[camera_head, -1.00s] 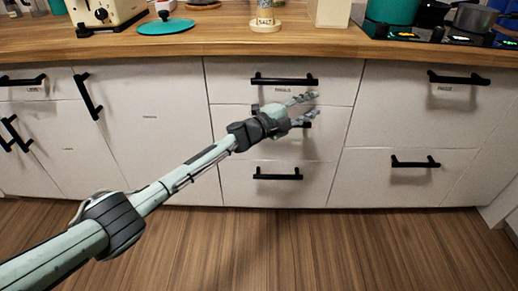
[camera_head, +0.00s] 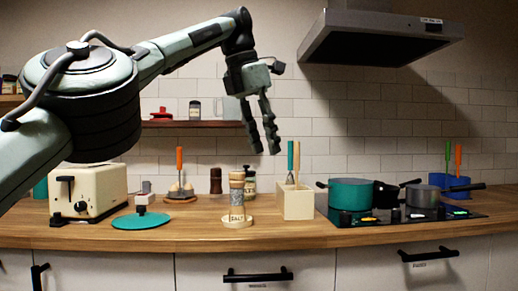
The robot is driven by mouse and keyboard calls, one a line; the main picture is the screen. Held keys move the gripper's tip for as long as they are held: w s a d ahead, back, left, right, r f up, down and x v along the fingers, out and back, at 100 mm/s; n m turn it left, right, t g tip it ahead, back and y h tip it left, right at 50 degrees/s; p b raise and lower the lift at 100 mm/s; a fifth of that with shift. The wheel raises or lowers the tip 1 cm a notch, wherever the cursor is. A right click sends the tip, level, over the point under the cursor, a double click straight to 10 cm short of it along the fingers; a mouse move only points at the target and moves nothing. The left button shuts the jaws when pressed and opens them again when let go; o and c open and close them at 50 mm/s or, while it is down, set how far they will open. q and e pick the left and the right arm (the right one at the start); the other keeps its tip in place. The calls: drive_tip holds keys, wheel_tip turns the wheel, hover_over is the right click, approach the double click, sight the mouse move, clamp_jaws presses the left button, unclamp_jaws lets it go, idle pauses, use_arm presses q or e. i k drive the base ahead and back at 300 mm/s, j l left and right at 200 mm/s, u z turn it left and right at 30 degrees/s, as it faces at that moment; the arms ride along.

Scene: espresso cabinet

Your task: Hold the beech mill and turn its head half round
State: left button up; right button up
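The beech mill (camera_head: 237,190) is a light wooden mill with a paler band below its top. It stands upright on a round light wooden coaster (camera_head: 237,223) near the front of the counter, with a SALT label at its foot. My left gripper (camera_head: 266,151) hangs above the counter, up and to the right of the mill in the picture. Its fingers point down, apart and empty. It touches nothing that I can see. My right gripper is out of view.
A dark mill (camera_head: 215,181) and a jar (camera_head: 250,182) stand behind the beech mill. A utensil box (camera_head: 297,203) is at its right, a teal lid (camera_head: 141,220) and toaster (camera_head: 88,194) at its left. Pots (camera_head: 350,194) sit on the hob. A hood (camera_head: 380,38) hangs at upper right.

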sight(235, 176)
drive_tip(key=i+j+z, duration=0.25)
drive_tip(key=j+z, duration=0.5)
drive_tip(key=j, duration=0.15)
drive_tip(key=i+j+z, duration=0.1)
drive_tip(key=j, duration=0.45)
drive_tip(key=i+j+z, duration=0.1)
drive_tip(key=j, duration=0.5)
